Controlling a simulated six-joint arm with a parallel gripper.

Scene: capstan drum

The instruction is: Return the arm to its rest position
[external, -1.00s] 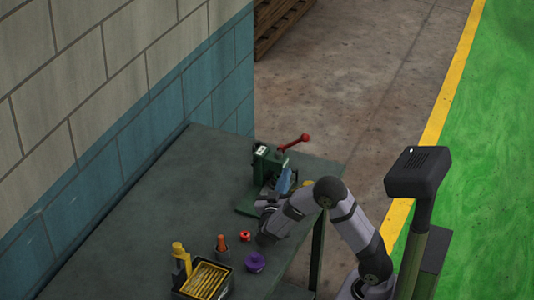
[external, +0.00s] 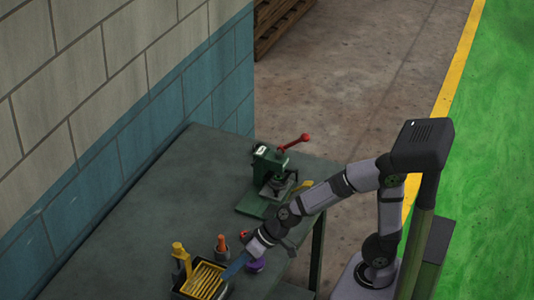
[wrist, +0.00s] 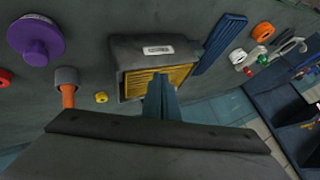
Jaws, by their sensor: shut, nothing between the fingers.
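My gripper (external: 234,270) has blue fingers and points down and to the left beside the black box with yellow slats (external: 206,262). In the wrist view the fingers (wrist: 161,92) are together with nothing between them, in front of the box's yellow slats (wrist: 180,76). Whether they touch the box cannot be told. My arm is bent, reaching from its base at the right over the table. The green press-like device (external: 268,165), with a red-knobbed lever (external: 304,138), stands on the table behind the arm, clear of the gripper.
A purple round part (external: 256,266) is close by the gripper, partly hidden. An orange peg in a grey holder (external: 222,245), a red ring (external: 243,234) and a yellow upright part (external: 181,252) stand nearby. The table's left middle (external: 150,205) is bare.

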